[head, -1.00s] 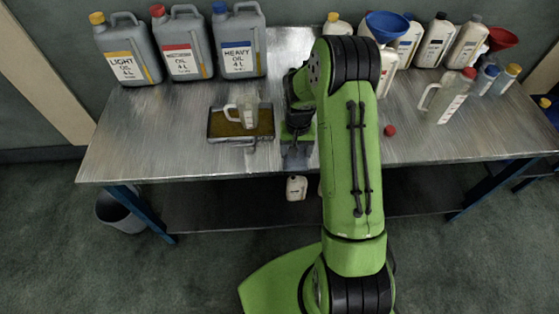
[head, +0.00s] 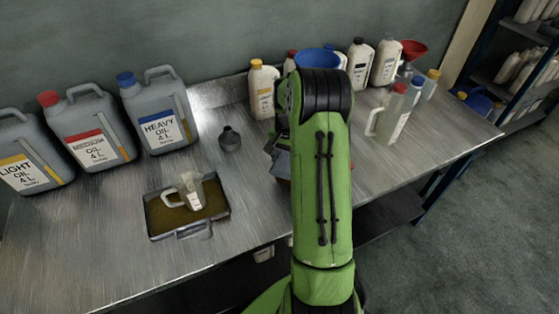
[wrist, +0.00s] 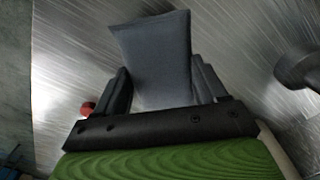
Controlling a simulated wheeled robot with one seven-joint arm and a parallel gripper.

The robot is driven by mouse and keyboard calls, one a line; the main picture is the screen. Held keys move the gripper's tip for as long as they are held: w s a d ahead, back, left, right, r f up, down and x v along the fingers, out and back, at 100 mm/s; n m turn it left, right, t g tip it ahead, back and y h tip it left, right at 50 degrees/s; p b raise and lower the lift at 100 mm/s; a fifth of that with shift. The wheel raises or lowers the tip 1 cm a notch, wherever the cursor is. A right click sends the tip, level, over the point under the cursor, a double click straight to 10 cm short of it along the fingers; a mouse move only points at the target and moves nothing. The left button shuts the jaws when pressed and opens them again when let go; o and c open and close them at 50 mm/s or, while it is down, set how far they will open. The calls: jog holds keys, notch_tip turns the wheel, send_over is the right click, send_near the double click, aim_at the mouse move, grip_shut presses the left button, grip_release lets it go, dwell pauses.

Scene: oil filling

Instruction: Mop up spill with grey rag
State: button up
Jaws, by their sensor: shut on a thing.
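The grey rag (wrist: 155,55) is a flat, folded-looking cloth that stands out between the two dark fingers of my gripper (wrist: 160,78) in the wrist view. My gripper is shut on it. In the head view a bit of the rag (head: 281,163) shows just left of my green arm, over the metal bench. The arm hides most of my gripper and the bench behind it. I cannot make out a spill on the bench; it may be hidden by the arm or lost in the shine.
A drip tray (head: 152,224) with brownish oil and a clear jug (head: 186,193) stands left of my arm. A small dark funnel-like vessel (head: 230,140) stands behind it. Large oil cans (head: 160,115) line the back left.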

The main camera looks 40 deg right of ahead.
jog(key=shift+s+f+b, duration=0.2)
jog(key=shift+f+b, duration=0.15)
jog(key=shift+f, duration=0.1)
notch_tip(320, 180, down, 4)
jog(key=b, duration=0.3)
jog(key=shift+f, duration=0.15)
jog(key=shift+f+b, duration=0.3)
jog(key=shift+b, duration=0.05)
